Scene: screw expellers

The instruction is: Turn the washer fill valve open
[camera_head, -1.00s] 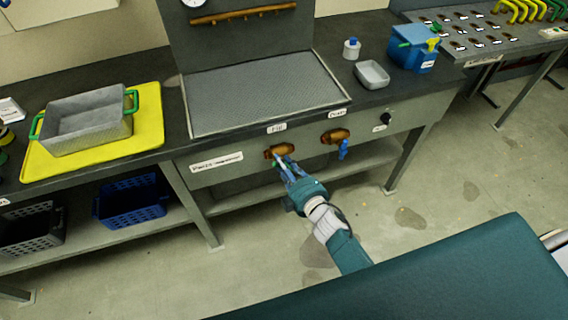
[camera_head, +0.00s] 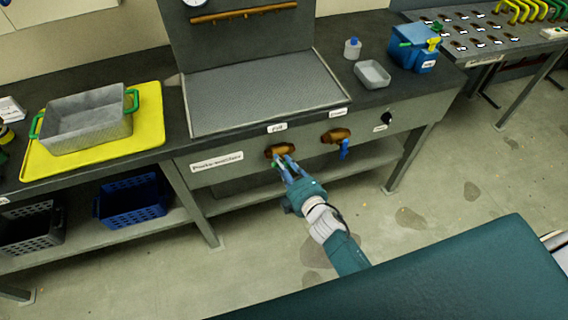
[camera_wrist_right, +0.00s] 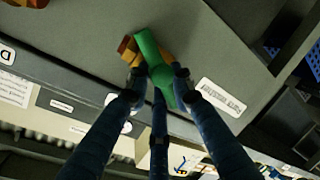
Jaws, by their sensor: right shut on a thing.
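The fill valve has a brass body (camera_head: 280,150) on the front panel of the washer, under the "Fill" label (camera_head: 277,128). Its green handle (camera_wrist_right: 155,66) shows in the right wrist view, in front of the brass body (camera_wrist_right: 128,48). My right gripper (camera_head: 284,163) is at the valve, its blue fingers shut on the green handle. In the right wrist view, the fingers of my right gripper (camera_wrist_right: 158,80) are around the handle, which lies tilted across them. The fingers hide part of the handle. My left gripper is out of view.
A second brass valve (camera_head: 336,135) with a blue handle (camera_head: 344,149) is to the right, near a dark knob (camera_head: 388,118). A yellow mat (camera_head: 150,112) bears a metal basket (camera_head: 88,120) at left. A lower shelf (camera_head: 235,201) runs beneath the panel. The floor in front is clear.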

